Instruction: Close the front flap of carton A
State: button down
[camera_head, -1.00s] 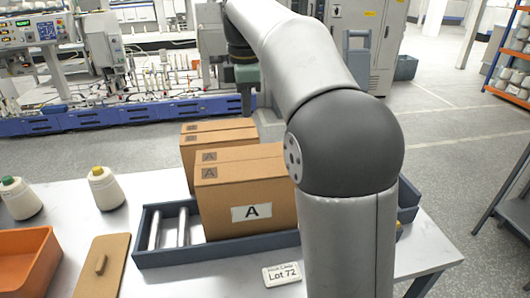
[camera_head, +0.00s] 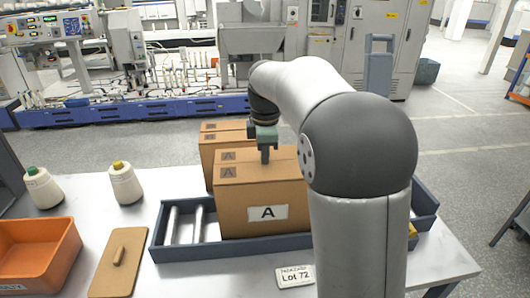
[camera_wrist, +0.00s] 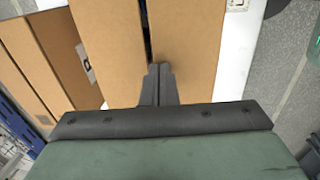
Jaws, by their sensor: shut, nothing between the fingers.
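Carton A (camera_head: 240,212) is a brown box with a white "A" label, standing in a blue-grey roller tray (camera_head: 160,246). Its top flaps lie close to flat. In the wrist view a narrow dark gap separates the back flap (camera_wrist: 112,45) from the front flap (camera_wrist: 190,45). My gripper (camera_head: 265,160) is over the carton's top, pointing down. In the wrist view my gripper (camera_wrist: 160,70) has its fingers together and empty, over the front flap's inner edge beside the gap. I cannot tell whether the fingertips touch the cardboard.
Another brown carton (camera_head: 208,152) stands right behind carton A. To the left are two yarn cones, one green-topped (camera_head: 43,190) and one yellow-topped (camera_head: 125,185), an orange bin (camera_head: 60,245) and a brown lid-like board (camera_head: 118,270). A "Lot 72" card (camera_head: 295,276) lies in front.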

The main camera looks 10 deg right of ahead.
jog(key=shift+w+d+f+b, duration=0.1)
jog(key=shift+f+b, duration=0.3)
jog(key=shift+f, duration=0.6)
jog(key=shift+w+r+p, duration=0.1)
jog(key=shift+r+p, duration=0.85)
jog(key=shift+r, duration=0.15)
notch_tip(320, 180, up, 13)
jog(key=p, duration=0.1)
jog(key=shift+p, duration=0.35)
jog(key=shift+r, duration=0.2)
